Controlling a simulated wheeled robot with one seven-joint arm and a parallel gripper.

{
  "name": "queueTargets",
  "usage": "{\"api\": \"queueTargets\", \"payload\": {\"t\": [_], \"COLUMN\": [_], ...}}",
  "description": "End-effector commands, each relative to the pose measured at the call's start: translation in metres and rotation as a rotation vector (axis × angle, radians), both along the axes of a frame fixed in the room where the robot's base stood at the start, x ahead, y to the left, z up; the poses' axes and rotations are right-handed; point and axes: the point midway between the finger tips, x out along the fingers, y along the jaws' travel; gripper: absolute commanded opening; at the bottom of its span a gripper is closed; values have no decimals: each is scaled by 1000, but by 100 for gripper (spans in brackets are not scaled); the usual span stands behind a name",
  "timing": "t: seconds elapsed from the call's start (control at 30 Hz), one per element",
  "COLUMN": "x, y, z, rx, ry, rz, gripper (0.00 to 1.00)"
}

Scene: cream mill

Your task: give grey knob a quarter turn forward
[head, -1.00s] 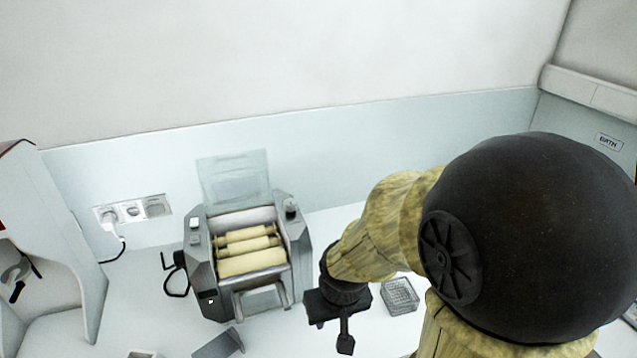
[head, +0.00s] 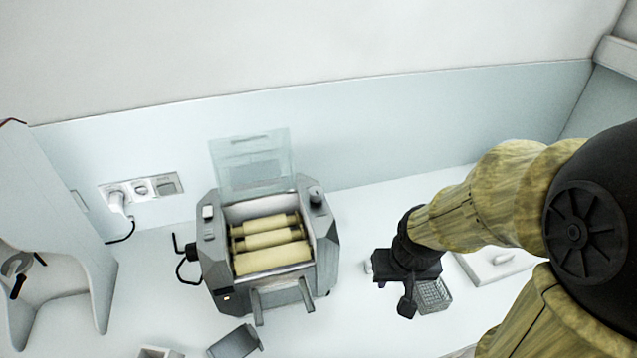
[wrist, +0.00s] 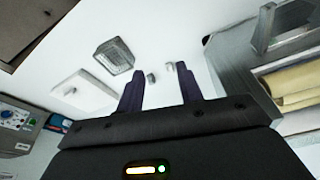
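The cream mill (head: 328,245) stands on the bench with cream rollers and a raised clear lid. A small dark grey knob (head: 316,194) sits on top of its right housing, near the back; I cannot read its angle. My gripper (wrist: 160,78) is open, its two dark purple fingers apart with nothing between them. In the head view my gripper is right of the mill, pointing down, clear of the mill and the knob. In the wrist view the mill's edge and rollers show at the right; I cannot make out the knob there.
A wire basket (head: 435,296) and a white board (head: 488,265) lie right of the mill. Two small grey pieces (wrist: 151,77) (wrist: 169,67) lie on the bench beyond my fingertips. A grey tilted block (head: 234,342) lies in front.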

Motion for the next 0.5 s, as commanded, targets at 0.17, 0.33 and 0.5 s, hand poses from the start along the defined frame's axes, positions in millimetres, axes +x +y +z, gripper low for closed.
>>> {"api": "queueTargets", "payload": {"t": [0.17, 0.33, 0.5], "x": [6, 38, 87], "y": [2, 12, 38], "z": [5, 31, 75], "rx": [-1, -6, -17], "ry": [2, 23, 64], "rz": [10, 60, 153], "gripper": [51, 51, 51]}}
